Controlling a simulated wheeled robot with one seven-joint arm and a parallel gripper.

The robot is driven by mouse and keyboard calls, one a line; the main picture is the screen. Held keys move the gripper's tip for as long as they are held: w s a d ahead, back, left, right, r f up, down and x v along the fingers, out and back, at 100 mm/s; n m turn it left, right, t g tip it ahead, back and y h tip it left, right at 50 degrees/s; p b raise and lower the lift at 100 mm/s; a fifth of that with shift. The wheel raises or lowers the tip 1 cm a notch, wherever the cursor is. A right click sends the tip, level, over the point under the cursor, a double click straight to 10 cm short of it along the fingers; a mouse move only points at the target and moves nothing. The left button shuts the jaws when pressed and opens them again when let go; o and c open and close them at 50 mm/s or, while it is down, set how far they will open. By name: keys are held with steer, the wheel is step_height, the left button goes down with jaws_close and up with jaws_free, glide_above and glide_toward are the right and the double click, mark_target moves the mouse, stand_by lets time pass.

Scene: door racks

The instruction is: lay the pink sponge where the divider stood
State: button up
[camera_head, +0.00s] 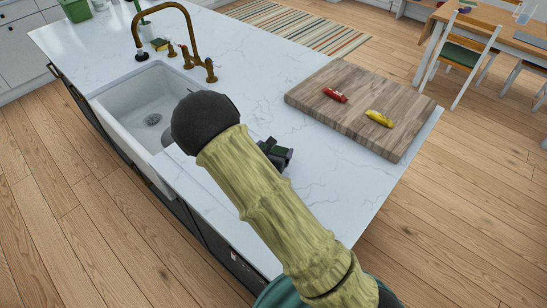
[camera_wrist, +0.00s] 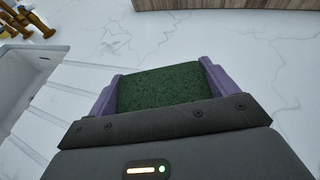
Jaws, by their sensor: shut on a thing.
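My gripper (camera_wrist: 160,76) is shut on a block with a rough dark green face (camera_wrist: 158,88), held between its two purple fingers in the wrist view. The green face looks like the scouring side of a sponge; no pink shows on it. In the head view my gripper (camera_head: 276,152) is low over the white marble counter, right of the sink, partly hidden behind my arm. Whether the block touches the counter I cannot tell. I see no divider and cannot make out where it stood.
The white sink (camera_head: 140,112) lies to the left, with a brass faucet (camera_head: 165,12) behind it and a small yellow-and-green sponge (camera_head: 160,44) nearby. A wooden board (camera_head: 345,105) at the right bears a red item (camera_head: 335,95) and a yellow item (camera_head: 380,118). The counter between is clear.

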steer(key=shift+w+d, duration=0.15)
steer(key=shift+d, duration=0.05)
step_height(320, 180, down, 3)
steer(key=shift+f+p, duration=0.2)
steer(key=shift+p, duration=0.25)
steer(key=shift+f, duration=0.4)
steer(key=shift+f, duration=0.1)
steer(key=shift+f, duration=0.1)
steer(key=o, duration=0.8)
steer(key=shift+c, duration=0.2)
